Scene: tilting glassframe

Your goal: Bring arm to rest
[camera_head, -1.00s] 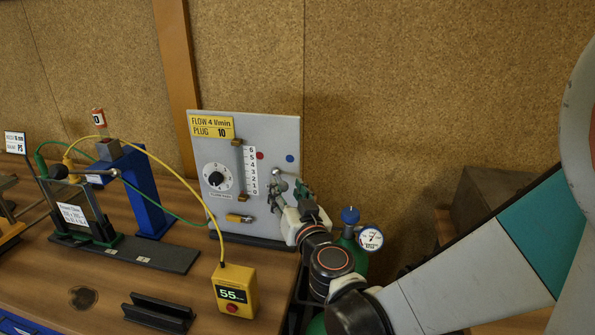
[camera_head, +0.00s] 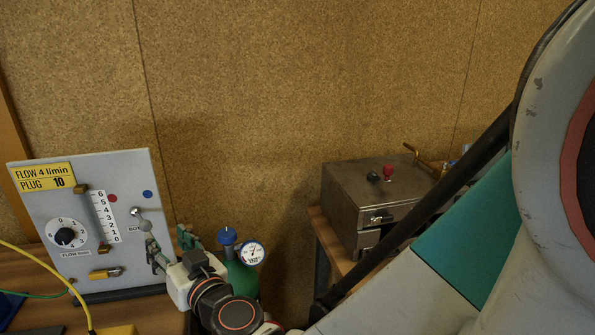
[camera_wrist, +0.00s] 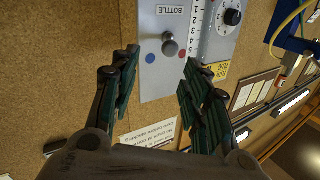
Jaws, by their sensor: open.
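My gripper (camera_head: 166,248) is at the right side of a grey upright panel, below a round metal knob (camera_head: 143,224). In the wrist view my gripper (camera_wrist: 160,72) is open, with its two dark green fingers spread apart and nothing between them. The same knob (camera_wrist: 170,47) shows beyond the fingertips and looks apart from them. My arm reaches in from the right in the head view, with its wrist beside a green gas bottle (camera_head: 243,279).
The grey panel (camera_head: 120,172) carries a dial (camera_head: 66,233), a flow scale and a yellow label. The bottle has a blue cap and a gauge (camera_head: 251,253). A metal box (camera_head: 370,205) stands on a wooden stand at right. A corkboard wall (camera_head: 260,90) closes the back.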

